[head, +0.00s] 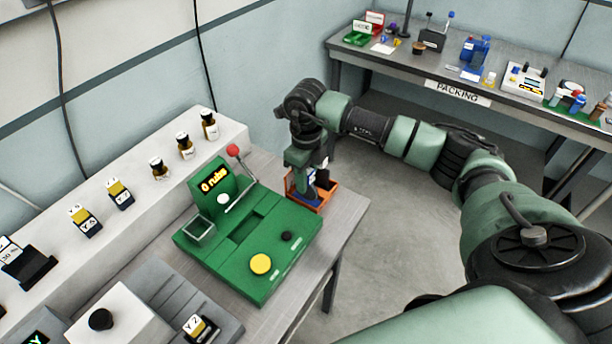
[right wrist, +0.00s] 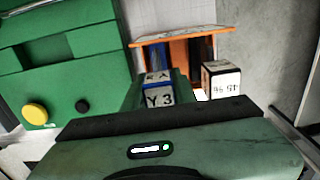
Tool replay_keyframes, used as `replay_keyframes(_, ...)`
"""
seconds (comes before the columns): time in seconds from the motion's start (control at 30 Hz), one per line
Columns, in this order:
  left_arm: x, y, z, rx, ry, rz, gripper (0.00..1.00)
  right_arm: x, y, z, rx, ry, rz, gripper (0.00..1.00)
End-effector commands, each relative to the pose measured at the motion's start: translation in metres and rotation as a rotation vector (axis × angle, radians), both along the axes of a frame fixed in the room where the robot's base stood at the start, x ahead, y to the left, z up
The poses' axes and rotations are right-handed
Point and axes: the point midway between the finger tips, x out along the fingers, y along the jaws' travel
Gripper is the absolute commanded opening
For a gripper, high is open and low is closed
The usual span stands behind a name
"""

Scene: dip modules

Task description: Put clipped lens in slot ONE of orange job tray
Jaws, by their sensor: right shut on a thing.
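My right gripper (head: 307,184) is lowered at the orange job tray (head: 328,192), at the right end of the bench. It is shut on a small block marked Y 3 (right wrist: 159,96), which shows between the fingers in the right wrist view. The tray's orange rim (right wrist: 180,38) shows just beyond it. A second block with a white, upside-down percent label (right wrist: 221,82) stands to the right of the held one. The fingers hide much of the tray, so I cannot tell its slot marks or whether the held block touches its floor. My left gripper is out of view.
A green machine (head: 215,250) with a red-knobbed lever (head: 233,150) and a yellow button (head: 261,264) stands left of the tray. A white shelf (head: 140,215) behind carries bottles and labelled blocks. A Y 2 block (head: 198,327) sits in front. The PACKING bench (head: 400,75) is at the back.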

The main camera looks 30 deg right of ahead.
Motion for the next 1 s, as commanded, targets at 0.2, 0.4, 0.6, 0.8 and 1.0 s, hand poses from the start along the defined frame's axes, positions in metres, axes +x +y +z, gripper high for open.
replay_keyframes(0.2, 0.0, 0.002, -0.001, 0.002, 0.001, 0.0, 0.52, 0.0, 0.0, 0.0, 0.0, -0.001, 0.0, 0.0)
replay_keyframes(0.4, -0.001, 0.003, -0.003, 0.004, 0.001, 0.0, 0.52, 0.0, 0.0, -0.002, 0.0, -0.001, 0.0, 0.49)
replay_keyframes(0.6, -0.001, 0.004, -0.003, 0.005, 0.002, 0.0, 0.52, 0.0, 0.0, -0.002, 0.0, -0.001, 0.0, 0.49)
replay_keyframes(0.8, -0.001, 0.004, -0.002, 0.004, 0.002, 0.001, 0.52, 0.001, 0.0, 0.004, 0.0, -0.002, 0.0, 0.49)
replay_keyframes(1.0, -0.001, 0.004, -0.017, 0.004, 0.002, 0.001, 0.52, 0.003, 0.0, 0.037, 0.001, -0.009, 0.001, 0.49)
